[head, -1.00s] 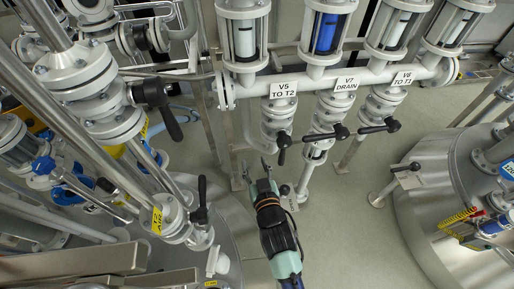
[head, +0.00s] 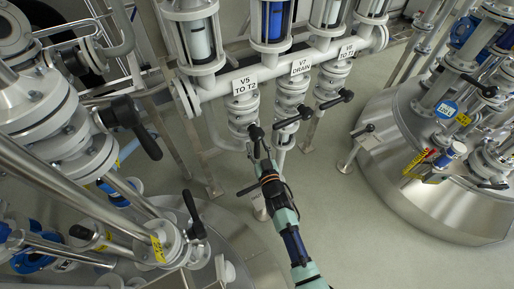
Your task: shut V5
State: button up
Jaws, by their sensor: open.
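The V5 valve (head: 243,112) hangs from the white pipe header under its "V5 TO T2" label (head: 245,84). Its black lever handle (head: 256,133) points down and toward me, unlike the sideways handles beside it. My gripper (head: 262,158) is open, just below the V5 handle, with its fingers pointing up at it. The fingertips overlap the handle's lower end in the picture. I cannot tell whether they touch it or lie on either side of it.
The V7 DRAIN handle (head: 294,118) and the V6 handle (head: 334,100) stick out sideways to the right of V5. A lower black handle (head: 249,189) shows left of my gripper. A steel tank (head: 420,195) stands right; flanged pipework (head: 60,130) crowds the left.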

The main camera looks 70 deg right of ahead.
jog(key=shift+c, duration=0.4)
grip_shut()
